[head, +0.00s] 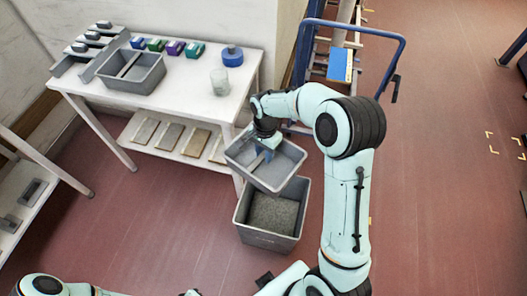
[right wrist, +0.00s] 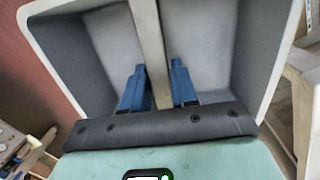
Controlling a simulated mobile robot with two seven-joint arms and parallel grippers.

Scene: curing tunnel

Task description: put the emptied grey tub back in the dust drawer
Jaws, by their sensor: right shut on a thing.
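The grey tub (head: 285,170) hangs tilted in the air in the head view, beside the white table's right front leg. A bar runs across its middle, and its visible inside looks empty. My right gripper (head: 262,153) is shut on that bar. In the right wrist view the blue fingers of my right gripper (right wrist: 158,88) lie on either side of the bar, inside the grey tub (right wrist: 215,45). I cannot make out a dust drawer. My left gripper is out of view; only parts of my left arm show at the bottom left.
A dark grey bin (head: 293,228) with grey granular dust stands on the floor just below the tub. The white table (head: 190,90) bears another grey tub (head: 155,78), coloured blocks, a glass (head: 219,82) and a blue round container (head: 232,56). A blue-railed cart (head: 399,50) stands behind.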

